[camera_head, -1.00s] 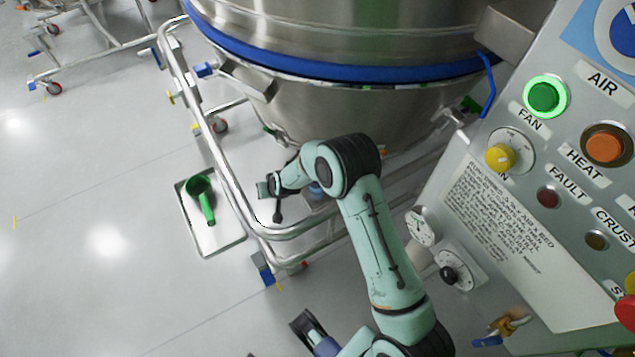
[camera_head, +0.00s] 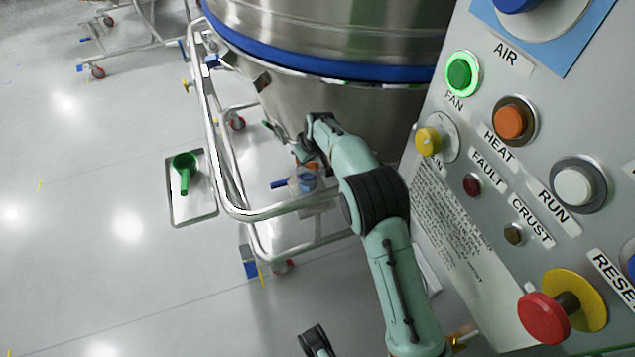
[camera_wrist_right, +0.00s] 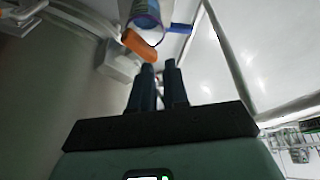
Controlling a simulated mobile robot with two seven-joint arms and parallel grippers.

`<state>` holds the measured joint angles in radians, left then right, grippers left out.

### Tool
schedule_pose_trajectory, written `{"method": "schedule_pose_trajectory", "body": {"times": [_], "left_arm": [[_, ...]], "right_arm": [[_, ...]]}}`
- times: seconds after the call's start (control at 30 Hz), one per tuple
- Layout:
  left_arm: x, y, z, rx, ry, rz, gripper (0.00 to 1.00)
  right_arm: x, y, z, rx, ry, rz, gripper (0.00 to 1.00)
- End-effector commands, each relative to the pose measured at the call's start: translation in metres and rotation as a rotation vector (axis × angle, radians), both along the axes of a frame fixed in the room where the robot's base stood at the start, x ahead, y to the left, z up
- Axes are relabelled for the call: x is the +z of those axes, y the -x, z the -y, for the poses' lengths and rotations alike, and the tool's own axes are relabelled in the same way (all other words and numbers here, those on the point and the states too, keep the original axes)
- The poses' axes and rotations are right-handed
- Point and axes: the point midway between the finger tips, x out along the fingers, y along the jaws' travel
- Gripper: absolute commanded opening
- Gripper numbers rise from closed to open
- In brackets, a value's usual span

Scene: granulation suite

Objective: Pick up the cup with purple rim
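The cup with a purple rim (camera_wrist_right: 147,16) shows at the top of the right wrist view, cut off by the frame edge. In the head view a small bluish cup (camera_head: 307,182) sits low beneath the steel vessel, beyond the frame rail; its rim colour is unclear there. My right gripper (camera_wrist_right: 158,66) points towards the cup, with a narrow gap between its two dark fingers and nothing held. The fingers stop short of the cup. In the head view my right forearm mostly hides that gripper.
An orange item (camera_wrist_right: 138,44) and a blue handle (camera_wrist_right: 181,28) are close to the cup. The steel vessel (camera_head: 340,35), tubular rail (camera_head: 285,205) and control panel (camera_head: 540,150) crowd the arm.

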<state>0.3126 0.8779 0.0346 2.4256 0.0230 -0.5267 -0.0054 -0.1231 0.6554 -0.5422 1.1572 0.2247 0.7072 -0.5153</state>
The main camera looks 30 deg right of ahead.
Motion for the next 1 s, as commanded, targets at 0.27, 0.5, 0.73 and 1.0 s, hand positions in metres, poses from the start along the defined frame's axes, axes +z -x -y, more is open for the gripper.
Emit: {"method": "schedule_pose_trajectory", "body": {"times": [0.27, 0.5, 0.73, 1.0], "left_arm": [[-0.015, -0.017, -0.009, 0.019, -0.022, 0.043, 0.43], [-0.022, -0.03, -0.015, 0.032, -0.039, 0.078, 0.43], [-0.031, -0.04, -0.021, 0.042, -0.052, 0.104, 0.43], [-0.045, -0.044, -0.028, 0.055, -0.067, 0.107, 0.43]], "right_arm": [[-0.048, -0.018, 0.001, -0.001, 0.001, -0.005, 0.14], [-0.074, -0.03, 0.002, -0.001, 0.001, -0.001, 0.14], [-0.097, -0.036, 0.001, -0.001, 0.0, -0.003, 0.14], [-0.125, -0.047, 0.001, 0.0, 0.001, -0.002, 0.14]]}}
